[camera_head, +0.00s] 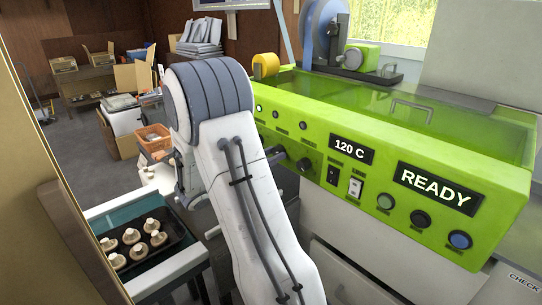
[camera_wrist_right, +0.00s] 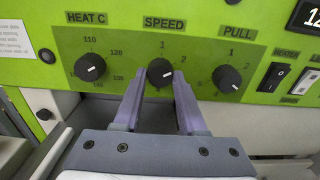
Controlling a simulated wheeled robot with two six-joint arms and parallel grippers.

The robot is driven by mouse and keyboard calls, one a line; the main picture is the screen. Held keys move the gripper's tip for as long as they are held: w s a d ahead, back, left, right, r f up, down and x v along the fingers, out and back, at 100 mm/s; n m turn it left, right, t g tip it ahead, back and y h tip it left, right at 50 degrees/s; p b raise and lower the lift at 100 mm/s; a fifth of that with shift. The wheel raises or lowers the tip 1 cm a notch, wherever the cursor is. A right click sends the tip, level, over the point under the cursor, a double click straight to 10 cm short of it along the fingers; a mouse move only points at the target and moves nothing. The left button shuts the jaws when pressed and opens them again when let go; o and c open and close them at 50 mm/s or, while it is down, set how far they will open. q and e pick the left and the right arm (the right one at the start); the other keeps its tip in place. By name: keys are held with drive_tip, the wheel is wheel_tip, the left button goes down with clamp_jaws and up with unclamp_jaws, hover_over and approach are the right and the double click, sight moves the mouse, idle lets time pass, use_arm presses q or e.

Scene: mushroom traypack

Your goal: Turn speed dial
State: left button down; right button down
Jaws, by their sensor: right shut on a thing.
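The black speed dial (camera_wrist_right: 160,72) sits on the green front panel, under the word SPEED, in the right wrist view. Its white mark points to the right, a little below the 2. My right gripper (camera_wrist_right: 160,82) is shut on the speed dial, with one purple finger on each side of it. In the head view my right arm covers much of the left end of the panel, and the hold on the dial is hard to make out there. My left gripper is not in view.
The heat dial (camera_wrist_right: 90,67) is left of the fingers and the pull dial (camera_wrist_right: 227,78) is right of them, both close. The green machine (camera_head: 440,165) shows 120 C and READY. A black tray (camera_head: 130,262) with several mushrooms stands at lower left.

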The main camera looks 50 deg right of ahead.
drive_tip(key=shift+w+m+b, duration=0.1)
drive_tip(key=shift+m+b, duration=5.9)
drive_tip(key=shift+b, duration=0.3)
drive_tip(key=shift+c, duration=2.4)
unclamp_jaws()
